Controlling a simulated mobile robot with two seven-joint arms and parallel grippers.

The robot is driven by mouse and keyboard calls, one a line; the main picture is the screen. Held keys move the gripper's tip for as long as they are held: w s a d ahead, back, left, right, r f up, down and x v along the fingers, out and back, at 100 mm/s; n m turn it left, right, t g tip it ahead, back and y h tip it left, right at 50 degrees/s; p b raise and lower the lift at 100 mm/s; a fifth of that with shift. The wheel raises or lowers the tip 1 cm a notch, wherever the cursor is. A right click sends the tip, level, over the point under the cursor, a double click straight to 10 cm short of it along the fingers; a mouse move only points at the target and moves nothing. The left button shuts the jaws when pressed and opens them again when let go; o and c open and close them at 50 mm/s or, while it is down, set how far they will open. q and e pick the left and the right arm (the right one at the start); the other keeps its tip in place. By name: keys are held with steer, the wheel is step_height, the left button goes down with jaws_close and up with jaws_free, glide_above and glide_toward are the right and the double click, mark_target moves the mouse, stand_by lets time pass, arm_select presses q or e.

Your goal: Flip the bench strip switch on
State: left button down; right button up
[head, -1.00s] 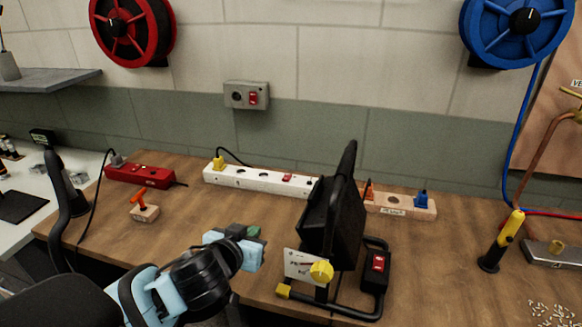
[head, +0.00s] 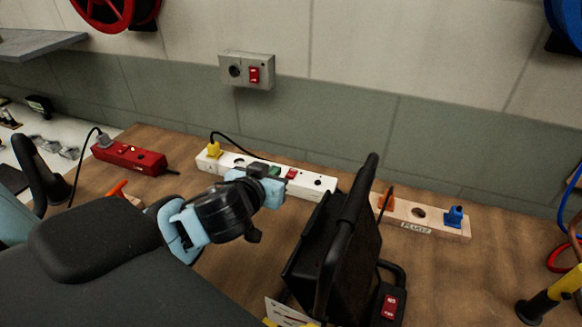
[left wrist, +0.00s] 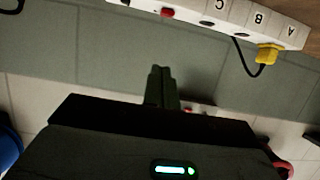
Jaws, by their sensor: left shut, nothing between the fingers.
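The white bench strip (head: 316,184) lies along the back of the bench, with a yellow plug (head: 214,150) at its left end. Its red switch (head: 291,174) shows just right of my left gripper (head: 271,171); I cannot tell its position. My left gripper is shut and empty, in front of the strip's middle and hiding part of it. I cannot tell if it touches. In the left wrist view the shut fingers (left wrist: 161,86) appear apart from the strip (left wrist: 222,14) and its red switch (left wrist: 167,12). My right gripper is out of view.
A black work lamp (head: 335,255) stands just right of my left gripper. A wooden strip (head: 395,210) with a blue plug lies behind it. A red strip (head: 128,156) lies at left. A grey wall box (head: 246,71) with a red switch hangs above.

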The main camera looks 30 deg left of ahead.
arm_select(q)
steer(key=shift+s, duration=0.2)
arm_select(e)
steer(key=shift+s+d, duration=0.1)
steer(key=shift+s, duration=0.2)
arm_select(q)
steer(key=shift+w, duration=0.1)
glide_above(287, 175)
steer(key=s+d, duration=0.1)
step_height(287, 175, down, 4)
steer(key=shift+s+r, duration=0.15)
steer(key=shift+r, duration=0.1)
step_height(287, 175, down, 2)
steer(key=shift+s+d+f, duration=0.1)
steer(key=shift+s+f, duration=0.05)
steer(key=shift+f, duration=0.1)
steer(key=shift+s+f, duration=0.1)
steer(key=shift+f, duration=0.65)
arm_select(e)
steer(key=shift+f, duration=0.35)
arm_select(q)
steer(key=shift+d+f+b, duration=0.1)
steer(key=shift+b, duration=0.2)
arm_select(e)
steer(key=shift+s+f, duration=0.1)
